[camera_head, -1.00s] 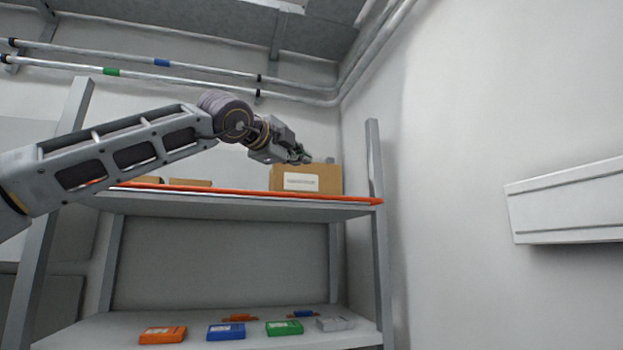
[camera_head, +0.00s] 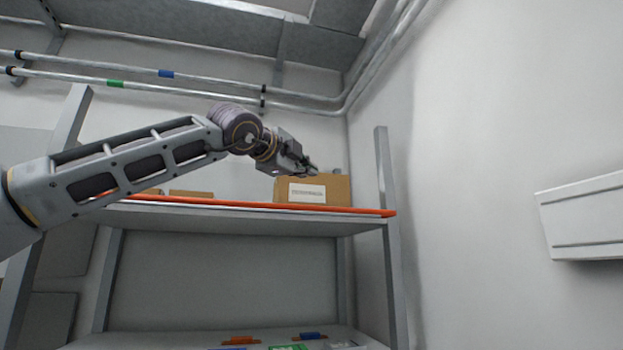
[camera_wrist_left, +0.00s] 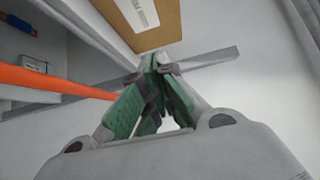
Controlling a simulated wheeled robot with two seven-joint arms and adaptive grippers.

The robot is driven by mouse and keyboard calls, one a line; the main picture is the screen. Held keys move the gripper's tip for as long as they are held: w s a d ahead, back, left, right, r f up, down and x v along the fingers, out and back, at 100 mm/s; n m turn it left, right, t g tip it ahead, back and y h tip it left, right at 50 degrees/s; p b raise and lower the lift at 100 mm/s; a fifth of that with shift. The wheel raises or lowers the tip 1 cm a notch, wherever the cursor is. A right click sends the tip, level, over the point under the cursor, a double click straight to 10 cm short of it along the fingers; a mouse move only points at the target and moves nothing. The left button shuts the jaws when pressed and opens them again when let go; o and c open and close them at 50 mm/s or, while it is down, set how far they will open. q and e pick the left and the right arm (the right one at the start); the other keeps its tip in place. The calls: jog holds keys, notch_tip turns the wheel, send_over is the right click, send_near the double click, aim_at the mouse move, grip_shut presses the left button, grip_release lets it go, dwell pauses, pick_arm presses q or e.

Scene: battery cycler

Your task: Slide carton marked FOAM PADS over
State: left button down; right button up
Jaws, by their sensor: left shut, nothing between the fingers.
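A brown carton (camera_head: 335,190) with a white label stands at the right end of the upper shelf. The label's print is too small to read. The carton also shows at the top of the left wrist view (camera_wrist_left: 172,22). My left gripper (camera_head: 312,170) is shut and empty. It is at the carton's upper front, and I cannot tell whether it touches the carton. Its green finger pads (camera_wrist_left: 155,95) are together in the left wrist view, just below the carton's edge. My right gripper is not in view.
The upper shelf (camera_head: 240,222) has an orange front edge and a grey upright (camera_head: 385,170) right of the carton. Low brown boxes (camera_head: 190,194) lie on it further left. Coloured items sit on the lower shelf. A white wall unit (camera_head: 590,215) is at the far right.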

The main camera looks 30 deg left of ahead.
aim_at(319, 184)
pick_arm(q)
jog(key=shift+w+p, duration=0.45)
jog(key=shift+w, duration=0.65)
jog(key=w+a+p, duration=0.1)
jog(key=w, duration=0.2)
jog(key=w+a+p, duration=0.1)
jog(key=w+p, duration=0.1)
jog(key=w, duration=0.1)
jog(key=w+a+p, duration=0.1)
jog(key=w+p, duration=0.1)
jog(key=w, duration=0.1)
jog(key=shift+w+a+r, duration=0.1)
jog(key=shift+w+a, duration=0.1)
jog(key=shift+w, duration=0.15)
jog(key=shift+w+a, duration=0.2)
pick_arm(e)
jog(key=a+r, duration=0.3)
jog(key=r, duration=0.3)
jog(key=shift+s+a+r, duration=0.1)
pick_arm(q)
jog(key=shift+a, duration=0.1)
